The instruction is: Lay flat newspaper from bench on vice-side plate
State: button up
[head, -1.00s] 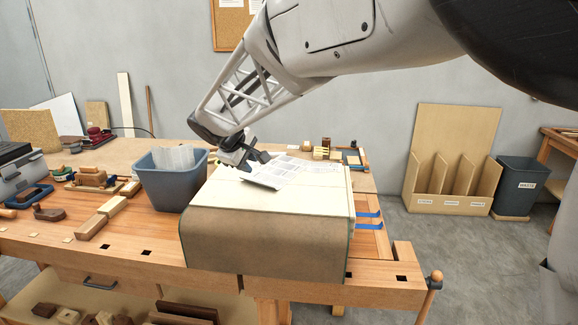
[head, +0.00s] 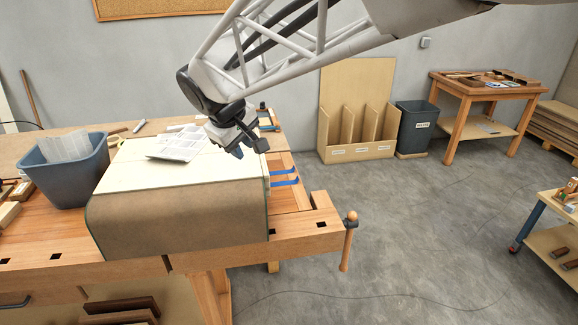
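A printed newspaper sheet (head: 178,146) lies on the far part of a cream-topped block (head: 135,176), whose brown covering bends down over the front. I cannot tell whether the sheet is fully flat, or which part of the block is the vice-side plate. My gripper (head: 250,151) hangs over the block's far right corner, to the right of the newspaper and apart from it. Its dark fingers look spread, with nothing seen between them.
A grey bin (head: 66,178) with pale sheets stands left of the block. Blue strips (head: 284,181) lie on the bench at its right. The vice handle (head: 348,240) sticks out at the bench's right end. Open floor (head: 400,215) lies beyond, with a waste bin (head: 415,128) by the wall.

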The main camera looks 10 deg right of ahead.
jog(key=s+d+f+m, duration=0.2)
jog(key=s+d, duration=0.3)
jog(key=s, duration=0.3)
jog(key=s+d+f+m+g+y, duration=0.1)
jog(key=s+d+f+m, duration=0.2)
jog(key=s+d, duration=0.3)
jog(key=s+d+f+m+y, duration=0.1)
jog(key=s+d, duration=0.4)
jog(key=s, duration=0.7)
jog(key=shift+s+d+f+m+g, duration=0.3)
jog(key=shift+f+m, duration=0.45)
jog(key=shift+m, duration=0.35)
jog(key=shift+c, duration=0.2)
jog(key=shift+c, duration=1.4)
jog(key=shift+w, duration=0.15)
